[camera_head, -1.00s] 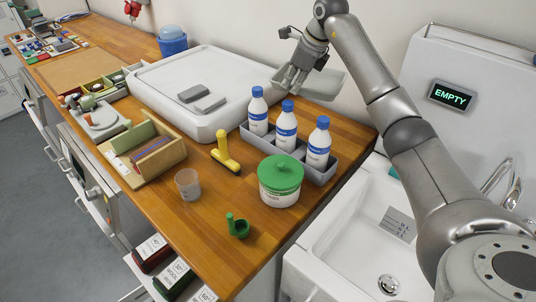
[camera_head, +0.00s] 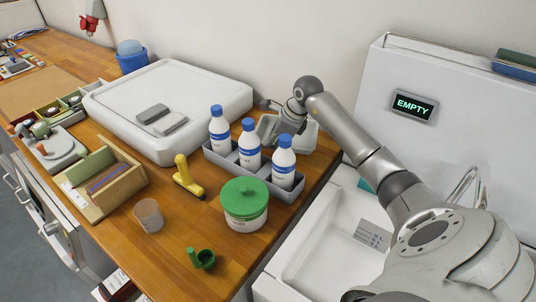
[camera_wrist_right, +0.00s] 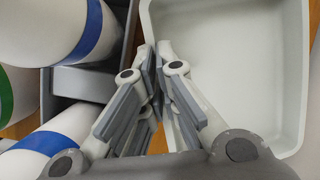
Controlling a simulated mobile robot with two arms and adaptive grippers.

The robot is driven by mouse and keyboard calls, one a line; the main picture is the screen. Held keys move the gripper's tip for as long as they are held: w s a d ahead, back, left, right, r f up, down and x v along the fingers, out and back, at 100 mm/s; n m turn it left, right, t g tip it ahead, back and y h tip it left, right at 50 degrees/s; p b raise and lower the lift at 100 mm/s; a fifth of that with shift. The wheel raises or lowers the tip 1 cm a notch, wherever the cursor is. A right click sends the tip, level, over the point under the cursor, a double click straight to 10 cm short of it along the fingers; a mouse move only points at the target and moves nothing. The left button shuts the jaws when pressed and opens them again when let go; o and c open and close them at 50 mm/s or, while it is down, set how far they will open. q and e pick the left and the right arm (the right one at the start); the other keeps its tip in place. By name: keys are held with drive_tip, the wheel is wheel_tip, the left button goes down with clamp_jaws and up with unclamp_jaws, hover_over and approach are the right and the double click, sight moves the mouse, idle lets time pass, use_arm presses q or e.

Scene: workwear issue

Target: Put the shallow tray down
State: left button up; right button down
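The shallow tray (camera_head: 308,136) is pale grey and looks level. It is at the back right of the wooden counter, behind the bottle rack, low at the counter top; I cannot tell if its base touches. In the right wrist view the tray's inside (camera_wrist_right: 235,60) is empty. The fingertips (camera_wrist_right: 156,58) come together at its left wall, one finger on each side, shut on the rim. My left gripper is not in view.
A grey rack (camera_head: 225,158) with three white bottles stands close beside the tray. A large white slab-like box (camera_head: 200,85) lies to the left. The sink (camera_head: 320,240) lies beyond the counter's right edge.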

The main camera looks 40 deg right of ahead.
drive_tip(key=shift+d+f, duration=0.1)
drive_tip(key=shift+f, duration=0.55)
wheel_tip(320, 180, down, 3)
drive_tip(key=shift+p, duration=0.55)
drive_tip(key=shift+f, duration=0.1)
drive_tip(key=c, duration=2.2)
unclamp_jaws()
drive_tip(key=shift+f, duration=0.15)
drive_tip(key=shift+o, duration=1.4)
